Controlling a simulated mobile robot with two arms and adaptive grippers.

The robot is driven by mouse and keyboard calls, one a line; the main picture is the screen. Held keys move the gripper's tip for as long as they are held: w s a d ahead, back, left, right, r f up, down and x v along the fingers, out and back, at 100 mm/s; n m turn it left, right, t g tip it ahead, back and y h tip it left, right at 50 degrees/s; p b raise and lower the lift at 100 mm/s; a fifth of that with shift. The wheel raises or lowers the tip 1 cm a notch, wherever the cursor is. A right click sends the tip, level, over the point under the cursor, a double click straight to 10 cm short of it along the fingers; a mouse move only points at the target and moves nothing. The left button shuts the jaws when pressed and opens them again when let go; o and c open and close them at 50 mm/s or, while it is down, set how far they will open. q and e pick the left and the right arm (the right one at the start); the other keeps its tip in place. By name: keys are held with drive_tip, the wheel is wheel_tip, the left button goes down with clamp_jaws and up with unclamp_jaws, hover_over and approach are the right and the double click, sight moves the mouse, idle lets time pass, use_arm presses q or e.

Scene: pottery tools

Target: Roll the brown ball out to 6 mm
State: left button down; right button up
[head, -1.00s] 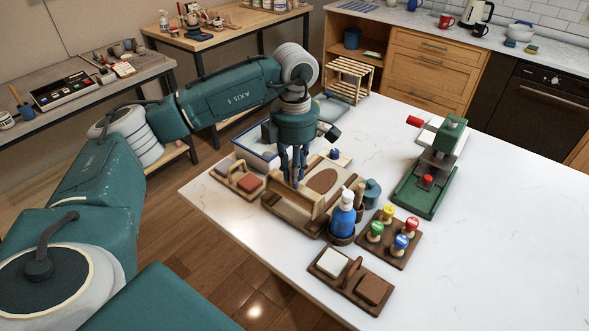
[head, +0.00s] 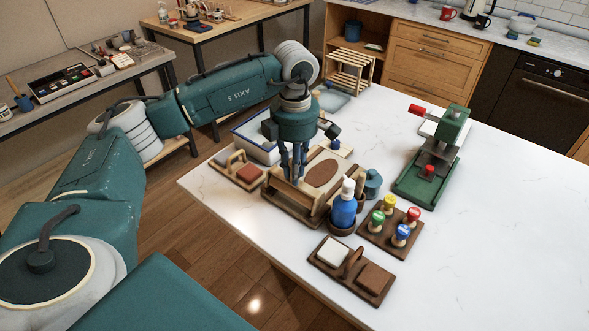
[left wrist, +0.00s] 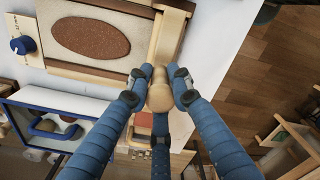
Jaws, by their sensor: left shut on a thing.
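The brown clay (head: 322,173) is a flat oval slab lying on the pale board of the wooden slab roller (head: 277,212). It also shows in the left wrist view (left wrist: 90,38), clear of the wooden roller bar. A blue thickness knob (left wrist: 22,45) sits at the board's edge; its setting is too small to read. My left gripper (head: 292,180) points down at the roller's near end. In the left wrist view, its fingers (left wrist: 158,90) are closed around a rounded wooden handle (left wrist: 158,97). My right gripper is not in view.
A blue-rimmed box (left wrist: 55,103) stands behind the roller. A blue bottle (head: 343,208), a stamp rack (head: 377,240) and trays with blocks (head: 330,268) stand close by. A green press (head: 425,180) stands to the right. The right side of the white table is clear.

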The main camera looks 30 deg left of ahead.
use_arm(q)
drive_tip(key=shift+f, duration=0.15)
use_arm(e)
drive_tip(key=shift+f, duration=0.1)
use_arm(q)
drive_tip(key=c, duration=1.5)
unclamp_jaws()
drive_tip(key=shift+o, duration=0.2)
wheel_tip(320, 180, up, 12)
drive_tip(key=shift+r, duration=0.1)
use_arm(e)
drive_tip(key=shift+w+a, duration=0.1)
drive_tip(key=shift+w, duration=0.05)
